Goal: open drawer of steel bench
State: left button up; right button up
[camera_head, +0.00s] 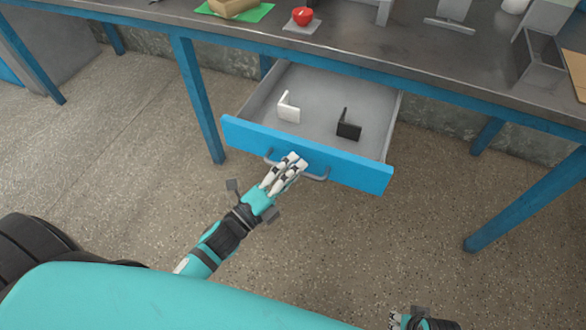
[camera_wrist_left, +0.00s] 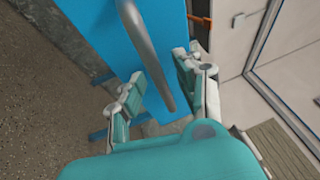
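The steel bench (camera_head: 375,50) has a grey top and blue legs. Its drawer is pulled out, with a blue front (camera_head: 350,172) and a grey inside. A grey bar handle (camera_head: 318,177) runs along the front; it also shows in the left wrist view (camera_wrist_left: 146,45). My left gripper (camera_head: 296,162) is at the handle. In the left wrist view its fingers (camera_wrist_left: 158,95) stand apart on either side of the bar, with gaps visible, so it looks open around it. My right gripper (camera_head: 398,320) is only partly in view at the bottom edge, away from the drawer; its fingers are unclear.
A white bracket (camera_head: 288,107) and a black bracket (camera_head: 348,126) lie in the drawer. On the bench top are a green mat (camera_head: 258,13), a red object (camera_head: 302,16) and a grey bin (camera_head: 540,65). The floor before the drawer is clear.

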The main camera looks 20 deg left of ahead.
pick_arm(q)
jog(key=v, duration=1.2)
